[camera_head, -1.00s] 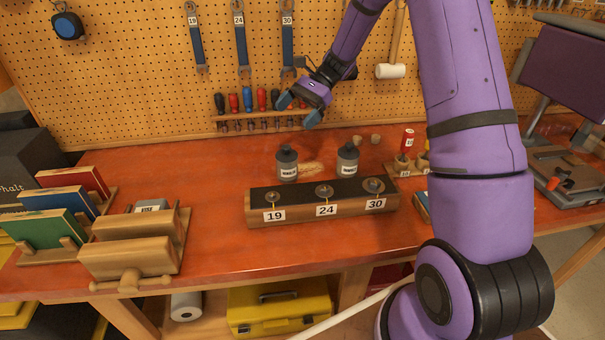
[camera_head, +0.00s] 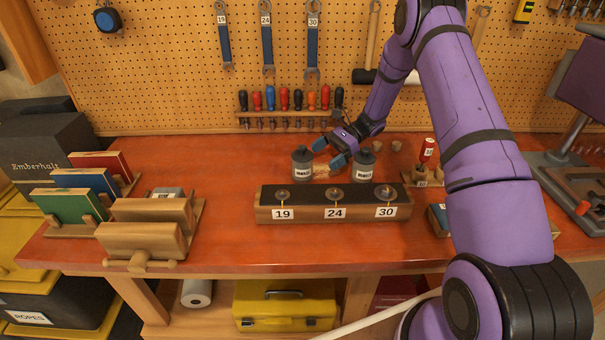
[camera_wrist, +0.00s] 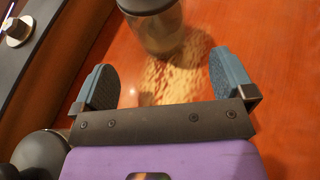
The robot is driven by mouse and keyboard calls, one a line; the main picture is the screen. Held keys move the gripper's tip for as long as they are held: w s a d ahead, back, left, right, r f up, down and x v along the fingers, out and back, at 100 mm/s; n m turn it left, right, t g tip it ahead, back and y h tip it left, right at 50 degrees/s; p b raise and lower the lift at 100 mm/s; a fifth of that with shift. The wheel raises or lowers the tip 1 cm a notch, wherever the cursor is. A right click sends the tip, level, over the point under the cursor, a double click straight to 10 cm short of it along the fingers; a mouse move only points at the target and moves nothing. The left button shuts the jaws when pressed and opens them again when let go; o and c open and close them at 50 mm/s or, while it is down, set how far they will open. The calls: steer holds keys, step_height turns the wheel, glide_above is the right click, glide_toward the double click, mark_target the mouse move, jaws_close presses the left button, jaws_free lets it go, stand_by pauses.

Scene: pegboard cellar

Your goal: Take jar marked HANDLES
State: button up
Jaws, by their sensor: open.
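Two grey jars with dark lids and pale labels stand on the red-orange bench behind the wooden block. They are the left jar (camera_head: 302,163) and the right jar (camera_head: 363,168); their labels are too small to read surely. My gripper (camera_head: 328,153) is open and empty between them, pointing left toward the left jar. In the wrist view the fingers (camera_wrist: 164,78) stand apart, and the left jar (camera_wrist: 163,28) is ahead, near the top, beyond the fingertips. A dark rounded thing (camera_wrist: 40,155), seemingly the right jar's lid, is close beside my gripper at lower left.
The wooden block (camera_head: 334,214) marked 19, 24, 30 stands in front of the jars. Screwdrivers (camera_head: 284,98) hang in a rack behind. A wooden vise (camera_head: 148,240) is at left; bench between is clear.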

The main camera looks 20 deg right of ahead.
mark_target(306, 153)
steer(key=x, duration=0.7)
steer(key=shift+a, duration=0.2)
steer(key=shift+w+r, duration=0.1)
steer(key=c, duration=1.4)
step_height(306, 153, up, 10)
steer(key=o, duration=0.6)
steer(key=c, duration=0.6)
steer(key=shift+c, duration=0.2)
